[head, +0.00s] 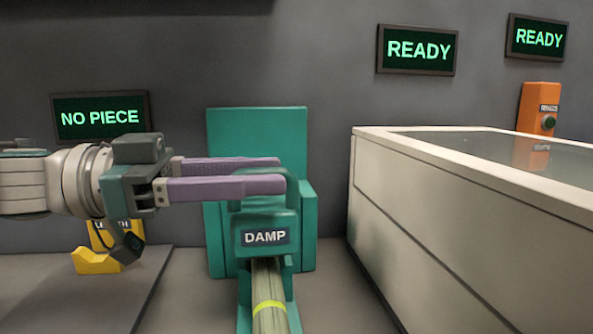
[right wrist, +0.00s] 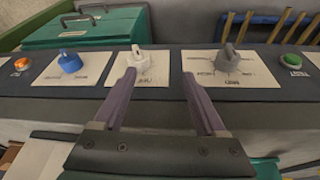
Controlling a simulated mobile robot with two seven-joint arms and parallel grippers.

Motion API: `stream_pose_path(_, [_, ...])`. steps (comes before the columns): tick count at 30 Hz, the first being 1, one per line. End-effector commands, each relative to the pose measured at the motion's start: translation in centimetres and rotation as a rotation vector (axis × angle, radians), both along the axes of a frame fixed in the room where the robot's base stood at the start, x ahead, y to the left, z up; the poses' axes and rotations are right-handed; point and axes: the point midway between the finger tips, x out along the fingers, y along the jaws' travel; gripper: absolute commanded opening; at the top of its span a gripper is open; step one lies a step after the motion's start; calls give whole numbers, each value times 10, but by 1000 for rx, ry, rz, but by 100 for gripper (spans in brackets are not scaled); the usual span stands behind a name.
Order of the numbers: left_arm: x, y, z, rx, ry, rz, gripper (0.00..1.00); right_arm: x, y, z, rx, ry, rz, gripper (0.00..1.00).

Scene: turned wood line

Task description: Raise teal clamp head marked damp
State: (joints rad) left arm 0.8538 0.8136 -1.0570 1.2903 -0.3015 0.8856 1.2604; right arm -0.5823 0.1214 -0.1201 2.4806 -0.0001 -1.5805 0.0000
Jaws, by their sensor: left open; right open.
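The teal clamp head (head: 285,222) marked DAMP stands in the middle of the head view, with a bundle of pale rods banded in yellow-green (head: 268,300) running out beneath it. My left gripper (head: 281,173) comes in from the left, level, with its two purple fingers at the top of the clamp head. The fingers are apart, one nearer and one farther; the near one covers part of the clamp's top, so contact cannot be told. In the right wrist view, my right gripper (right wrist: 160,82) is open and empty above a dark ledge.
A teal block (head: 256,130) stands behind the clamp. A pale cabinet (head: 430,220) bounds the right side. A yellow piece (head: 97,262) is below my left arm. The wall display (head: 100,116) reads NO PIECE. White (right wrist: 143,62), blue (right wrist: 70,63) and grey (right wrist: 230,60) knobs line the ledge.

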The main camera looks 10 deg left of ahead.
Motion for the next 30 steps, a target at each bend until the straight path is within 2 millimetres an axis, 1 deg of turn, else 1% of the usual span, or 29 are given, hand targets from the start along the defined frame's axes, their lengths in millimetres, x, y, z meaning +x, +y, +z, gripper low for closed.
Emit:
stream_pose_path(7, [0, -1, 0, 0, 0, 0, 46, 0, 0, 0, 0, -1, 0, 74])
stream_pose_path(19, [0, 0, 0, 0, 0, 1, 1, 1, 0, 0, 0, -1, 0, 74])
stream_pose_path(30, [1, 0, -1, 1, 0, 2, 0, 1, 0, 0, 0, -2, 0, 74])
